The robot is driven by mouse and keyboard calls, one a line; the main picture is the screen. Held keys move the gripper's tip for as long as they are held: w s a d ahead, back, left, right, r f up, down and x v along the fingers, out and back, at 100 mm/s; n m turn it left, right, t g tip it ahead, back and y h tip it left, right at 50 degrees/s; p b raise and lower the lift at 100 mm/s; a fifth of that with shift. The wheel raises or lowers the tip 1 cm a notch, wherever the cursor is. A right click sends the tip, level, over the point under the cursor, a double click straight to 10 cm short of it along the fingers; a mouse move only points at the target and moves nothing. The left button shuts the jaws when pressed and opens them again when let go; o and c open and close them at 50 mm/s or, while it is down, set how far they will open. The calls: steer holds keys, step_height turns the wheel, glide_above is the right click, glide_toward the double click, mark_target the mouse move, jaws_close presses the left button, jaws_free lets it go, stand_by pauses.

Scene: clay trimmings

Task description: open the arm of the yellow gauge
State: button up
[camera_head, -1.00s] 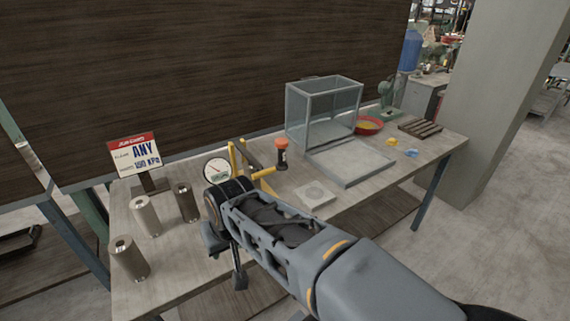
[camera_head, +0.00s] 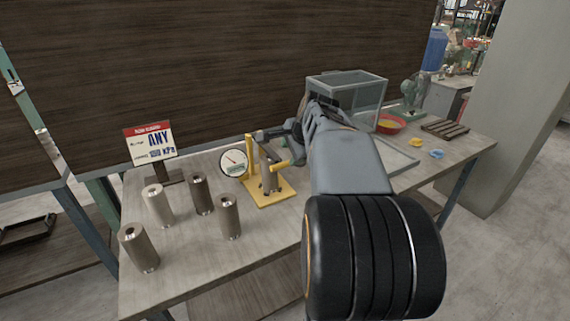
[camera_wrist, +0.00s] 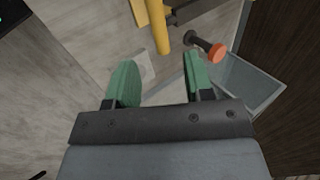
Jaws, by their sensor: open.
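The yellow gauge (camera_head: 271,194) stands upright on the table, with a round white dial (camera_head: 233,162) at its left. A grey-brown cylindrical part shows within its yellow frame. In the wrist view a yellow bar (camera_wrist: 156,27) of the gauge reaches down from the top, beside a dark bar. An orange knob (camera_wrist: 217,52) on a dark stem lies just right of my right finger; the head view hides it behind my arm. My gripper (camera_wrist: 160,62) has its two green fingers apart, with nothing between them, close to the gauge's upper part. Whether it touches is unclear.
Several metal cylinders (camera_head: 161,206) stand left of the gauge, before a sign (camera_head: 150,142). A clear box (camera_head: 362,95), a red bowl (camera_head: 390,124), small yellow and blue items and a dark slatted rack (camera_head: 444,128) are at the right.

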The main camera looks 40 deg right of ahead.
mark_target(284, 164)
steer(key=x, duration=0.7)
steer(key=shift+a, duration=0.1)
steer(key=shift+c, duration=0.2)
steer(key=shift+s, duration=0.1)
jaws_close()
